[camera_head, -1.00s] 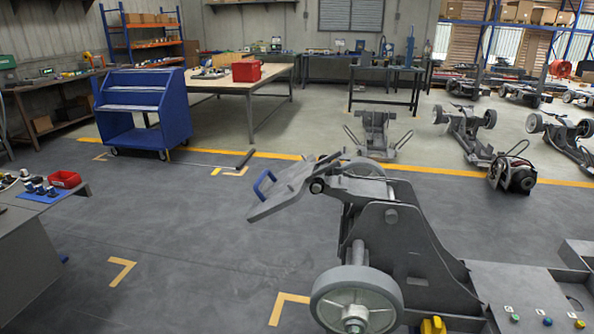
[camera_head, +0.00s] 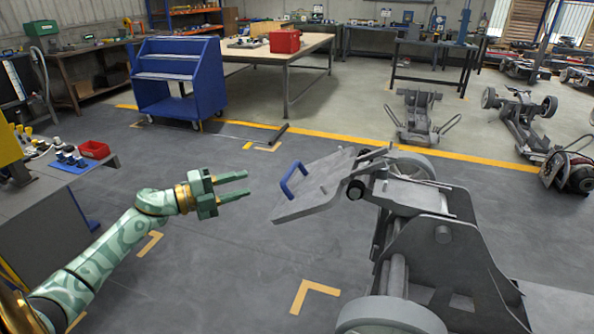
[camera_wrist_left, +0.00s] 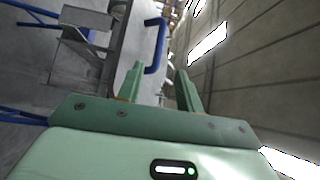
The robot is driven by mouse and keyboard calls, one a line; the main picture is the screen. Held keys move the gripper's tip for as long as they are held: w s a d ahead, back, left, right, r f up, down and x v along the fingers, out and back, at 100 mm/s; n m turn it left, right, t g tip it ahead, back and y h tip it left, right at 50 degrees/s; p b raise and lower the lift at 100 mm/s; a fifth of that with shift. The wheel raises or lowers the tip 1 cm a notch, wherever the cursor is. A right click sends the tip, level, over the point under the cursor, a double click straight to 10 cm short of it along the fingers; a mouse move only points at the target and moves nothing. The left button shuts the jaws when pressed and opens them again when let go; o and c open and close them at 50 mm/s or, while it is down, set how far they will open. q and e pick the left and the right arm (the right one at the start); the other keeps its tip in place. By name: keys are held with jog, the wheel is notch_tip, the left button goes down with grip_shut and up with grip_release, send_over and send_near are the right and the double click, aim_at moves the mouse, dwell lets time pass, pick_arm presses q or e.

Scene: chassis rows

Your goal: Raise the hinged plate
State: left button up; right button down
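The hinged plate (camera_head: 322,183) is a grey flat plate at the front end of the grey chassis, tilted with its free edge low. A blue bar handle (camera_head: 293,179) stands on its left part. My left gripper (camera_head: 246,183) comes in from the left, its fingers pointing right toward the handle, with a gap between. It is open and empty. In the left wrist view the blue handle (camera_wrist_left: 157,46) shows just beyond the fingertips, apart from both fingers. My right gripper is not in view.
A chassis wheel (camera_head: 390,318) is at the bottom, below the plate. A grey bench (camera_head: 60,190) with a red bin (camera_head: 95,150) stands at the left. A blue cart (camera_head: 180,85) is behind.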

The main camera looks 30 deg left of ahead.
aim_at(291, 169)
pick_arm(q)
jog(key=b+x, duration=0.2)
jog(key=x, duration=1.1)
jog(key=shift+w+a+f, duration=0.1)
jog(key=shift+w+f, duration=0.05)
jog(key=shift+w, duration=0.05)
jog(key=shift+w+d, duration=0.3)
jog(key=shift+w, duration=0.1)
grip_shut()
